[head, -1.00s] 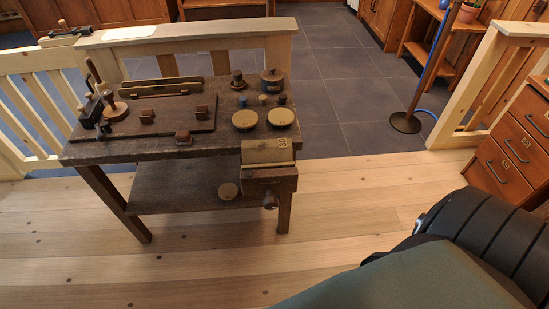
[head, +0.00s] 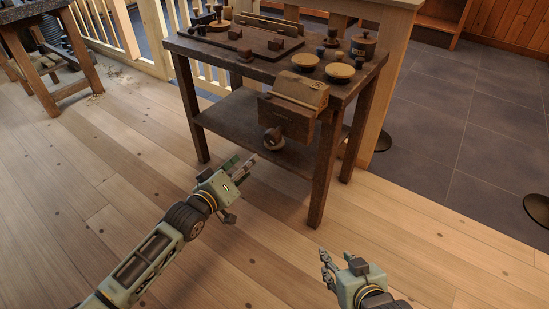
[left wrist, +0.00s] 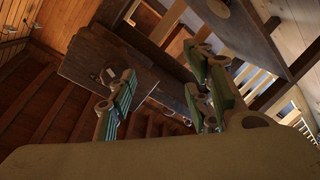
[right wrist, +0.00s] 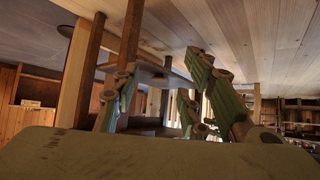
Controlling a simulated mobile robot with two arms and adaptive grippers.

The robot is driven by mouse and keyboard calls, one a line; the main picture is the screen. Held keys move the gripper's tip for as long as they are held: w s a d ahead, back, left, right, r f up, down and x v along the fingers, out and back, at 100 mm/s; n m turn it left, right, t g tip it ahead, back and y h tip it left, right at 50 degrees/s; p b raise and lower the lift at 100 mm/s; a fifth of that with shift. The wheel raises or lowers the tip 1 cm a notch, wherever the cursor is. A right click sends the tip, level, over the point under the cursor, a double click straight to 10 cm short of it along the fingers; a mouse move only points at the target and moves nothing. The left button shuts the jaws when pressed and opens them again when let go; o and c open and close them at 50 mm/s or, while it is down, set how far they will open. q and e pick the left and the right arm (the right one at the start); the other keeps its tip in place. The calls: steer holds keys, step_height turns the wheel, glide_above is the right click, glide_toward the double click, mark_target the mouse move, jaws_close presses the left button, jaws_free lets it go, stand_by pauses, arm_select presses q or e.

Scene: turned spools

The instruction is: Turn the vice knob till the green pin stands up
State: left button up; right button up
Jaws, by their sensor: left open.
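The vice (head: 291,108) is a brown wooden block on the front right of the dark workbench. Its round dark knob (head: 273,138) faces forward below the bench top. I cannot make out a green pin. My left gripper (head: 246,166) is open and empty, below and to the left of the knob, apart from it. My right gripper (head: 325,268) is lower, in front of the bench's right side, open and empty. In the left wrist view, the spread fingers (left wrist: 163,85) face dark wooden parts. The right wrist view also shows parted fingers (right wrist: 160,90).
The workbench (head: 222,52) carries round tan-topped pieces (head: 340,72), a lidded pot (head: 363,45) and a dark board (head: 255,40). Its front leg (head: 322,180) stands near my grippers. Another wooden table (head: 40,50) is at upper left. The plank floor in front is clear.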

mark_target(271, 140)
arm_select(q)
steer(key=d+r+h+b, duration=0.2)
steer(key=d+r+h, duration=0.15)
steer(key=r, duration=0.25)
steer(key=shift+y, duration=0.45)
steer(key=b+x, duration=0.2)
steer(key=x, duration=0.5)
steer(key=shift+s+d+f, duration=0.15)
steer(key=shift+s+d, duration=0.05)
steer(key=shift+d, duration=0.05)
steer(key=shift+w+d, duration=0.1)
steer(key=shift+w, duration=0.1)
arm_select(e)
steer(key=w+a+r+t+y, duration=0.1)
steer(key=r+t, duration=0.3)
steer(key=r, duration=0.4)
steer(key=w+a+r+t+y, duration=0.1)
steer(key=w+r+t, duration=0.2)
steer(key=r, duration=0.5)
steer(key=shift+a+r+t, duration=0.3)
steer(key=shift+a+t, duration=0.1)
arm_select(q)
steer(key=c, duration=1.1)
steer(key=shift+o, duration=0.2)
arm_select(e)
steer(key=shift+f, duration=0.1)
